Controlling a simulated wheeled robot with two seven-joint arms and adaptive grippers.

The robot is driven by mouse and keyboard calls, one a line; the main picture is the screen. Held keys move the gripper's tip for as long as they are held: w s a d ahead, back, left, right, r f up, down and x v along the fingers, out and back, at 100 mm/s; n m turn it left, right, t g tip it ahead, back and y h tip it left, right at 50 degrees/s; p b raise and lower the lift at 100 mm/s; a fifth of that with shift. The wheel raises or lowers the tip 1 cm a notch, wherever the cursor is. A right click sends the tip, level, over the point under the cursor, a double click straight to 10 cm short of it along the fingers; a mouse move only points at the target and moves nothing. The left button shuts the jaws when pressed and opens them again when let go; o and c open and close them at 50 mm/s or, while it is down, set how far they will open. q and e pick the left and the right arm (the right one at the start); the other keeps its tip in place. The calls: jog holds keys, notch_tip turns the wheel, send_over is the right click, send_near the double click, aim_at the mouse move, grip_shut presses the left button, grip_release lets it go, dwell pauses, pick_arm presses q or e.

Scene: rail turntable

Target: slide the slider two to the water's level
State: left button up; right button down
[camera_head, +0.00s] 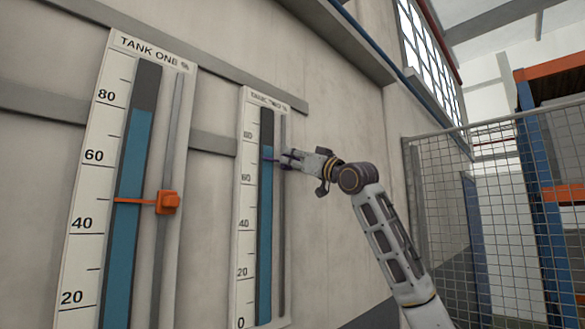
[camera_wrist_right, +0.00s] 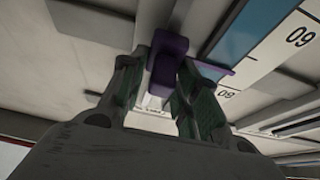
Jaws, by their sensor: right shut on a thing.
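The tank two gauge (camera_head: 246,200) is on the wall, with a blue water column (camera_head: 265,220) under a dark empty part. The purple slider two (camera_wrist_right: 167,60) sits on the rail (camera_head: 282,230) at the gauge's right. Its thin pointer (camera_head: 269,158) crosses the column between 60 and 80, close to the top of the blue; a small gap is hard to judge. My right gripper (camera_head: 289,160) is shut on the slider, whose body it mostly hides in the head view. In the right wrist view the slider is between both fingers (camera_wrist_right: 158,75). My left gripper is not in view.
The tank one gauge (camera_head: 83,215) stands to the left, with an orange slider (camera_head: 168,203) whose pointer is below its water top. A wire mesh fence (camera_head: 460,220) and an orange rack (camera_head: 550,70) are at the right. The wall before the gauges looks clear.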

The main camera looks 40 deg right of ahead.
jog(key=shift+r, duration=2)
jog(key=c, duration=1.3)
grip_release()
jog(key=shift+v, duration=6)
